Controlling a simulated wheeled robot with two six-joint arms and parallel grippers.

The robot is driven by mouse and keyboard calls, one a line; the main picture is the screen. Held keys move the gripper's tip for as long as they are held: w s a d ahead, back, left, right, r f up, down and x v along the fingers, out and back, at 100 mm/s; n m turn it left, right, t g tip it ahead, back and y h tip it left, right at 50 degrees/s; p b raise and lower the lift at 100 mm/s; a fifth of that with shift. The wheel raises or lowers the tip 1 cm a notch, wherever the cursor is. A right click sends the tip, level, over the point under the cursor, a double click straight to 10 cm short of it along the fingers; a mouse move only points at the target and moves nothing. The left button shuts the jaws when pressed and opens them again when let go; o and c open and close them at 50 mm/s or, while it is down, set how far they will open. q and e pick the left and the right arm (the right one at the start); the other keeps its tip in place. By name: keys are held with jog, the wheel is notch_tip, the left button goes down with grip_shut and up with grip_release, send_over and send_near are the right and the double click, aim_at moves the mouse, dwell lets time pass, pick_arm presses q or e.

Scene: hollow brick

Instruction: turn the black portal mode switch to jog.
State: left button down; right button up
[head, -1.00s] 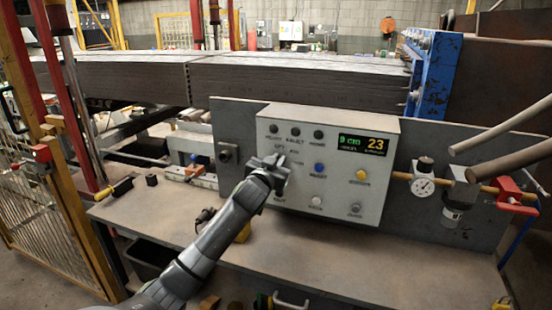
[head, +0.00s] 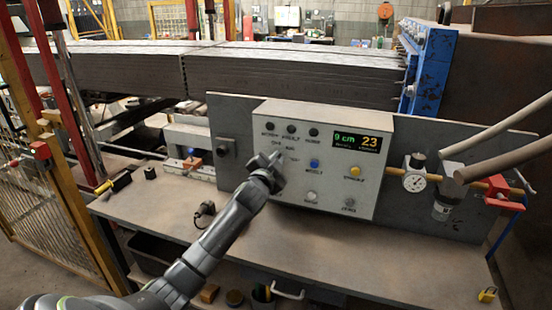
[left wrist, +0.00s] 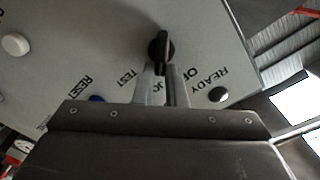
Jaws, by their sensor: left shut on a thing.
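The control box (head: 335,170) is a light grey panel with buttons and a lit display. My left gripper (head: 276,160) is at the left part of its face, and its arm hides the switch there. In the left wrist view the black mode switch (left wrist: 160,47) shows as a round knob with a raised bar. The bar's lower end lies between the fingertips of my left gripper (left wrist: 162,72), which is shut on it. The bar points toward a label beginning "JO", partly hidden by the fingers. "TEST" (left wrist: 128,80) is to its left. My right gripper is not in view.
A gauge (head: 414,182) and red valve (head: 503,194) are at the right. The workbench top (head: 330,235) below is mostly clear.

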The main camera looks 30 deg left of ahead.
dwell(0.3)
pick_arm(q)
jog(key=c, duration=1.5)
grip_release()
jog(key=shift+s, duration=0.1)
jog(key=b+v, duration=0.3)
jog(key=v, duration=1.4)
jog(key=shift+s+f, duration=0.1)
jog(key=shift+s, duration=0.05)
